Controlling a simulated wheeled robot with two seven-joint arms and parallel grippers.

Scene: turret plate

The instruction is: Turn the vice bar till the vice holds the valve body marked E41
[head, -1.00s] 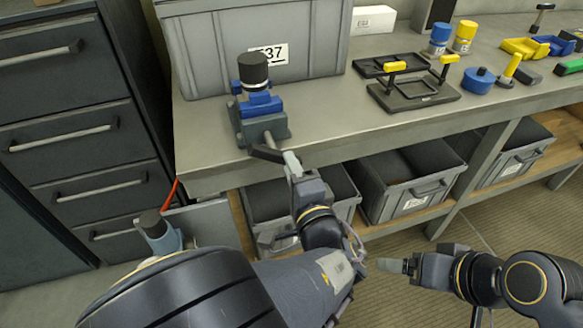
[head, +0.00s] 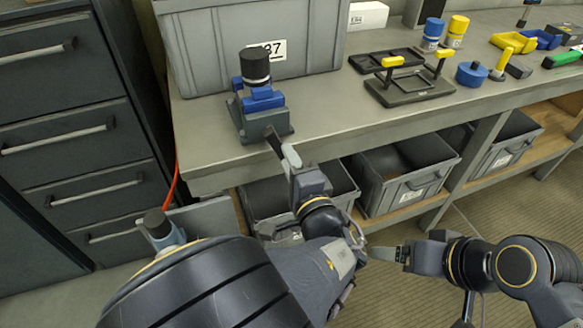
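The vice (head: 262,122) is bolted-looking and grey with blue jaws (head: 262,98), near the bench's front left. The valve body (head: 255,66), a dark-capped cylinder with a pale band, stands upright between the jaws. Its marking is not readable, and I cannot tell how tightly the jaws press on it. The dark vice bar (head: 274,142) slants down from the vice's front toward my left gripper (head: 290,157). The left fingertips are together at the bar's lower end, seemingly closed on it. My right gripper (head: 385,253) is held low in front of the bench, away from the vice; its finger gap is hidden.
A large grey crate (head: 215,50) stands right behind the vice. A black stand with yellow grips (head: 410,85) and blue and yellow cylinders (head: 432,35) are to the right. Grey bins (head: 400,175) sit under the bench. Bare bench top lies right of the vice.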

